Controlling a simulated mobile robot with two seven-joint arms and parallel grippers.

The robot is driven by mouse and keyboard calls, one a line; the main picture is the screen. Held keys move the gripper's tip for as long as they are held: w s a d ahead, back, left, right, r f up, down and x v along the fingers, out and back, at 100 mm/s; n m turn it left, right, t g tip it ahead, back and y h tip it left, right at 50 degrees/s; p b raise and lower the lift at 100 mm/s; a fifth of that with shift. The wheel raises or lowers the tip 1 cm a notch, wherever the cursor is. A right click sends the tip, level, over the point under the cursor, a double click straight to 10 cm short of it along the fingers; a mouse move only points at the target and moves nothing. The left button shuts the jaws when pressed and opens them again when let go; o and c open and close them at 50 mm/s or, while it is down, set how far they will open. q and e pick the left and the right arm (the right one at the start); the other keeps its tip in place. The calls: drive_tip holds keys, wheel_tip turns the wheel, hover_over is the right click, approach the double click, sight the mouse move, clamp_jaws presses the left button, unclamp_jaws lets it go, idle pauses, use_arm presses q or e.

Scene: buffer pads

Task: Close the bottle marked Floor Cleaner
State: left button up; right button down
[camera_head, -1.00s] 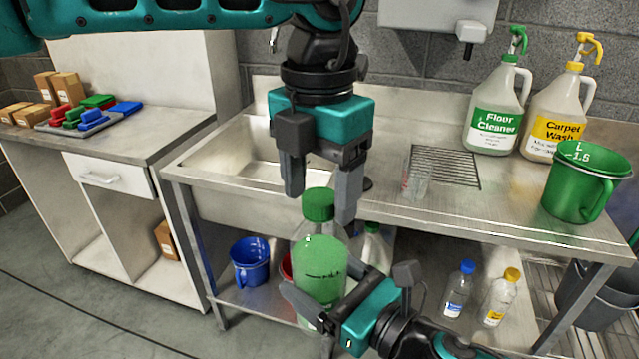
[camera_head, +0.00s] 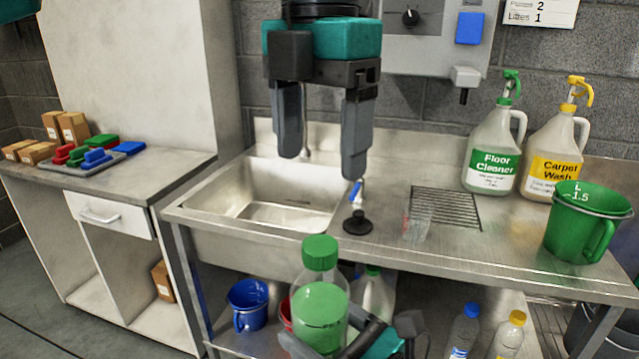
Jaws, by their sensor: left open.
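A clear bottle (camera_head: 313,317) of green liquid stands upright at the bottom centre with a green cap (camera_head: 320,252) on its neck. I cannot read a name on it. My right gripper (camera_head: 342,338) is shut on its lower part, partly cut off by the frame's edge. My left gripper (camera_head: 321,158) hangs above the cap, open and empty, with its fingers pointing down and clear of the cap. A large jug marked Floor Cleaner (camera_head: 492,160), with a green pump top, stands at the back right of the counter.
A Carpet Wash jug (camera_head: 552,165) and a green measuring jug (camera_head: 585,225) stand on the right of the steel counter (camera_head: 480,250). A clear cup (camera_head: 417,222) and a black plug (camera_head: 357,223) are near the sink (camera_head: 270,195). Small bottles and a blue jug (camera_head: 248,303) are below.

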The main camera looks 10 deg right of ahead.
use_arm(q)
drive_tip(key=shift+r, duration=0.45)
use_arm(e)
drive_tip(key=shift+r, duration=0.1)
